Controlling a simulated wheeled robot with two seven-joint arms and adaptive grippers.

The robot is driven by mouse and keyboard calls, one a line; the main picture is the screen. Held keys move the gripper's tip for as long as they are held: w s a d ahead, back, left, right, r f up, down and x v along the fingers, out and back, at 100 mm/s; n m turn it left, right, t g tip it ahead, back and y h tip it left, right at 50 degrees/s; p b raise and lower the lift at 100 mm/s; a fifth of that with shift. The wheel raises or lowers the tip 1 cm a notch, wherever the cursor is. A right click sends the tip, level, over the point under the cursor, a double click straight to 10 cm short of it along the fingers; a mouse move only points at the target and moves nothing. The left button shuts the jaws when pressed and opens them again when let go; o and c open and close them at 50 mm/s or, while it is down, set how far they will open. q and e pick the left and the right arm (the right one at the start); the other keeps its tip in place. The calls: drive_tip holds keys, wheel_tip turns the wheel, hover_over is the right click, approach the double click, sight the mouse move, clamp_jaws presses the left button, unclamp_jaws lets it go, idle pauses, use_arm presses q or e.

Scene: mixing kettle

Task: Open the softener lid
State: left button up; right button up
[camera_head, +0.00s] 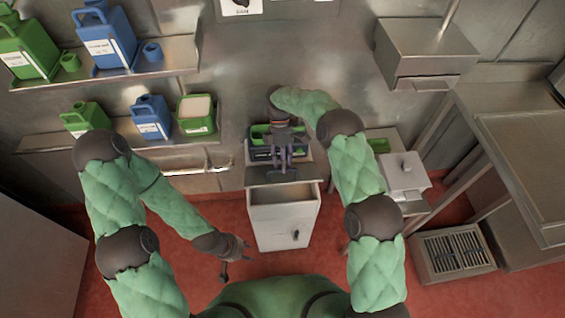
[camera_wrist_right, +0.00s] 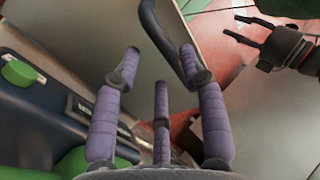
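A white box-shaped unit (camera_head: 283,224) stands in the middle of the head view. A grey plate (camera_head: 256,174), which looks like its lid, lies across its back top edge; I cannot tell how far it is raised. My right gripper (camera_head: 285,170) is over this plate. In the right wrist view its purple fingers (camera_wrist_right: 160,75) are spread, and a dark curved handle (camera_wrist_right: 158,32) reaches between them close to the right fingertip. I cannot tell whether they touch. My left gripper (camera_head: 233,272) hangs low, left of the unit, open and empty; it also shows in the right wrist view (camera_wrist_right: 238,27).
Blue (camera_head: 105,38) and green jugs (camera_head: 27,45) stand on two wall shelves at the left. A dark container with a green cap (camera_wrist_right: 18,72) is close beside my right gripper. A small white box (camera_head: 403,175) and a metal table (camera_head: 520,150) are at the right.

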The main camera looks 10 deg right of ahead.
drive_tip(key=shift+w, duration=0.1)
drive_tip(key=shift+r, duration=0.15)
drive_tip(key=v, duration=1.1)
drive_tip(key=shift+w+r, duration=0.15)
drive_tip(key=shift+r, duration=0.25)
